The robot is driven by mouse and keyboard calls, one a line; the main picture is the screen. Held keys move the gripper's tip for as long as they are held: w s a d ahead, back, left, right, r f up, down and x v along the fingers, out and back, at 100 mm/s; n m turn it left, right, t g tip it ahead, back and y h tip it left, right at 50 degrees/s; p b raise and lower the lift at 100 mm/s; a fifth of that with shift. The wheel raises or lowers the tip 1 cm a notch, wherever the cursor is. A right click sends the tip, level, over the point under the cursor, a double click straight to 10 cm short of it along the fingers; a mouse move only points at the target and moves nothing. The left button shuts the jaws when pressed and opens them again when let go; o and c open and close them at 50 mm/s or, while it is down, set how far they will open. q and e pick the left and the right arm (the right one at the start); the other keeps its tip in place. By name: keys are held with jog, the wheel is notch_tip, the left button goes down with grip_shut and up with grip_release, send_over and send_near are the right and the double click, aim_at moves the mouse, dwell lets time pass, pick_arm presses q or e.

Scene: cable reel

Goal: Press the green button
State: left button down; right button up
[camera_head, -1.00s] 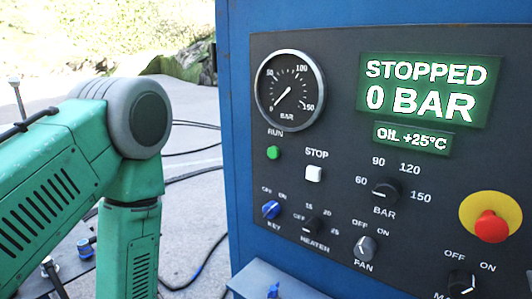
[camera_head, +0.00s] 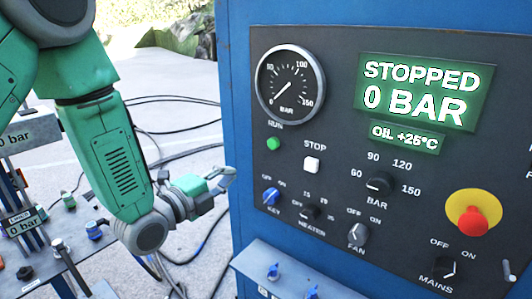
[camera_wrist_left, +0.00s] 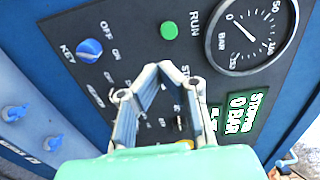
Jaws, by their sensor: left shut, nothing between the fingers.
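The green button (camera_head: 273,143) sits under the RUN label on the dark control panel, below the round gauge. In the left wrist view the green button (camera_wrist_left: 169,30) is above and beyond the fingertips, not touched. My left gripper (camera_head: 226,178) is left of the panel and a little lower than the button in the head view. In the left wrist view the gripper (camera_wrist_left: 158,72) is shut with nothing between its fingers and points at the panel. The display (camera_head: 424,90) reads STOPPED, 0 BAR. My right gripper is not in view.
Near the button are the white STOP button (camera_head: 312,164), the blue KEY knob (camera_head: 270,196) and the HEATER knob (camera_head: 310,212). A red emergency button (camera_head: 473,221) is at the right. A blue ledge (camera_head: 300,270) juts out below the panel. Cables lie on the ground.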

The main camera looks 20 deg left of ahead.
aim_at(273, 144)
pick_arm(q)
jog(key=p+x, duration=0.3)
jog(key=x, duration=1.1)
